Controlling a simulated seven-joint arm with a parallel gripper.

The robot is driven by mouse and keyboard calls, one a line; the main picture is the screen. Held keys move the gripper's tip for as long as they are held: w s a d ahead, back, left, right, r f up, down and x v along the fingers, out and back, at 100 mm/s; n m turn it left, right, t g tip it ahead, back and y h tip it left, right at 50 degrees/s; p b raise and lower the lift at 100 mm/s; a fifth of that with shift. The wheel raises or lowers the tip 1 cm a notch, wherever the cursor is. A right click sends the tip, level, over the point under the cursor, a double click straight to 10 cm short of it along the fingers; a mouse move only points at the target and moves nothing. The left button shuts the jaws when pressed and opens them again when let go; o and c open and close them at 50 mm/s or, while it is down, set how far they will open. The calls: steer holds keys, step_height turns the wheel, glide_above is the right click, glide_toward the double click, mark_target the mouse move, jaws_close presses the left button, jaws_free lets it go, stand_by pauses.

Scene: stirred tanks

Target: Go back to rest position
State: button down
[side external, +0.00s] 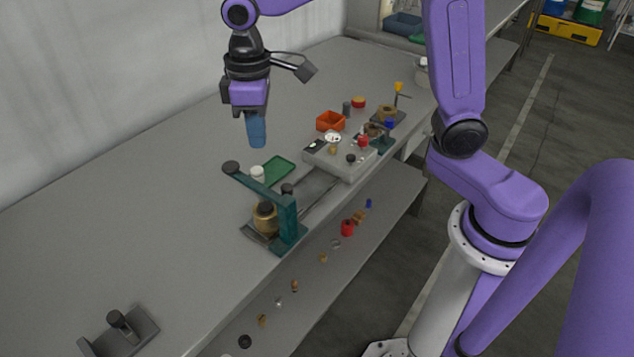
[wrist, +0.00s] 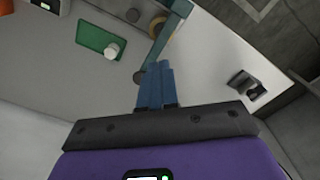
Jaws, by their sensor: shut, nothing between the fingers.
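My gripper (side external: 257,143) hangs above the grey bench (side external: 100,220), its blue fingers pointing down. The fingers are together with nothing between them. In the wrist view the shut blue fingers (wrist: 155,75) show side by side in the middle. In the side view the gripper appears above and behind the green tray and the teal stand, apart from everything on the bench.
A teal stand (side external: 287,222) with a brass vessel (side external: 265,218) stands near the bench's front edge. The bench's left is mostly clear.

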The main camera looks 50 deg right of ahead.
steer(key=s+d+f+n, duration=0.2)
steer(key=s+d, duration=0.3)
steer(key=s, duration=0.7)
steer(key=s+d+f+n, duration=0.1)
steer(key=s+d+n, duration=0.1)
steer(key=s+d, duration=0.4)
steer(key=s, duration=0.5)
steer(key=shift+s+f+n, duration=0.3)
steer(key=shift+s+f, duration=0.05)
steer(key=shift+f, duration=0.05)
